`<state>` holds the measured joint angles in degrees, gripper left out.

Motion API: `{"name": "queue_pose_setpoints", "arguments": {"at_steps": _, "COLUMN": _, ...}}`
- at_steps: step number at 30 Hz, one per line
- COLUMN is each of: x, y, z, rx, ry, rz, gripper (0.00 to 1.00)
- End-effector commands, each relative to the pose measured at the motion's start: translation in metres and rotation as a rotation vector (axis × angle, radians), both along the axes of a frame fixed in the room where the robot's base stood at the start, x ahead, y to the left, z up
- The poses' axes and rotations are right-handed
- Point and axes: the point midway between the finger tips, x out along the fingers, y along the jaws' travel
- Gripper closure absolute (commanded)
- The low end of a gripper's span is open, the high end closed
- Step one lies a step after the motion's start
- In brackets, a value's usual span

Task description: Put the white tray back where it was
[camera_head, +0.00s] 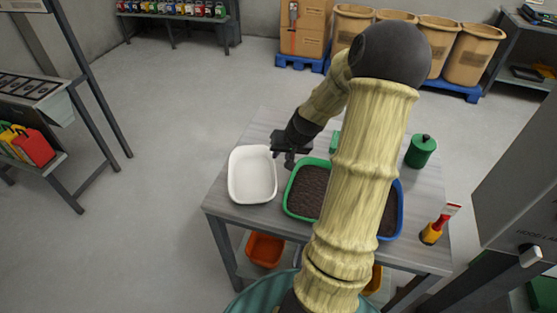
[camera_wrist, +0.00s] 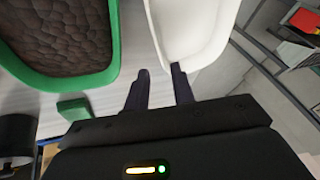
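The white tray (camera_head: 252,176) is empty and stands on the left end of the grey table (camera_head: 232,211). My gripper (camera_head: 289,160) is just right of the tray's far right corner. In the wrist view, my two fingers (camera_wrist: 158,82) are apart, with bare tabletop showing between them. The white tray (camera_wrist: 188,30) lies just ahead there, and its rim is close to the right fingertip. Whether they touch, I cannot tell. Nothing is held.
A green tray of dark soil (camera_head: 292,206) is right of the white tray. A blue tray (camera_head: 400,208) is partly hidden by my arm. A green block (camera_wrist: 73,107), a green canister (camera_head: 421,151) and a yellow-handled brush (camera_head: 431,233) are also on the table. Floor left is clear.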

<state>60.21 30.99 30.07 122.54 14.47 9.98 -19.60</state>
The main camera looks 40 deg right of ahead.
Motion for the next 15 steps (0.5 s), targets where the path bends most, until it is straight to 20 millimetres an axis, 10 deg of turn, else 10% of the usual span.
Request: {"name": "queue_pose_setpoints", "arguments": {"at_steps": 15, "x": -0.012, "y": -0.002, "z": 0.023, "rx": 0.001, "ry": 0.001, "rz": -0.001, "gripper": 0.75}}
